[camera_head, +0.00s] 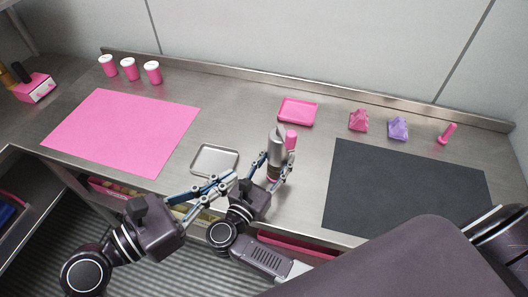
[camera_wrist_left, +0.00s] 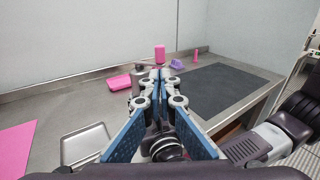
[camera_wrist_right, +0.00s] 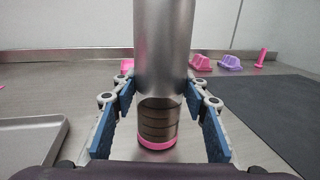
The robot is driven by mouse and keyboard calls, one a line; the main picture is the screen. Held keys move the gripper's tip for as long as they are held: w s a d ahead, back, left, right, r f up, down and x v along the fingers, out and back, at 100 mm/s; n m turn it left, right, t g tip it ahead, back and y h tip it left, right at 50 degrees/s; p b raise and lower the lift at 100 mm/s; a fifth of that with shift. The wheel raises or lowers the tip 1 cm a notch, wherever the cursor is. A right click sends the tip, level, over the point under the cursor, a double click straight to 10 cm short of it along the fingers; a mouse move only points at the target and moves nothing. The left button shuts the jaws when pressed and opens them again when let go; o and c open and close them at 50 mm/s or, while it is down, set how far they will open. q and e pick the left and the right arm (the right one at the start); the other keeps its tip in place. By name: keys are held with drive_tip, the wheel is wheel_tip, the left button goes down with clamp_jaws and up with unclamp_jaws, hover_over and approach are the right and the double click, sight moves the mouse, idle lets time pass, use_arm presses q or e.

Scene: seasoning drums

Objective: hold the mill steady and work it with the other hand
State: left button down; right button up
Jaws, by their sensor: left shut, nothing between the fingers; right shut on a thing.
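The mill (camera_head: 275,150) is a silver cylinder standing upright near the counter's front edge. The right wrist view shows its metal body (camera_wrist_right: 165,45), a see-through window with dark contents and a pink base ring. A pink cylinder (camera_head: 291,139) shows beside the mill's top, and also in the left wrist view (camera_wrist_left: 160,53); I cannot tell how it joins the mill. My right gripper (camera_head: 272,172) is shut on the mill's lower body, one finger each side. My left gripper (camera_head: 231,177) is shut and empty, left of the mill and apart from it.
A metal tray (camera_head: 214,172) lies left of the mill, a pink tray (camera_head: 315,105) behind it. A pink mat (camera_head: 120,130) lies left, a dark mat (camera_head: 405,190) right. Pink and purple pieces (camera_head: 398,128) and a pink peg (camera_head: 447,133) stand behind the dark mat. Pink cups (camera_head: 129,69) stand at back left.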

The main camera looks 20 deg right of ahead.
sight(287, 141)
use_arm(q)
drive_tip(key=x, duration=1.3)
drive_tip(key=shift+w+d+f, duration=0.1)
drive_tip(key=shift+d+f, duration=0.05)
drive_tip(key=shift+d, duration=0.25)
use_arm(e)
drive_tip(key=shift+f, duration=0.2)
use_arm(q)
drive_tip(key=d, duration=0.1)
drive_tip(key=s+d, duration=0.1)
drive_tip(key=shift+s+d, duration=0.1)
drive_tip(key=shift+d, duration=0.25)
drive_tip(key=shift+a, duration=0.1)
drive_tip(key=s+a+r, duration=0.1)
drive_tip(key=s+a, duration=0.6)
drive_tip(key=a, duration=0.4)
drive_tip(key=shift+s+a, duration=0.3)
drive_tip(key=shift+s, duration=0.1)
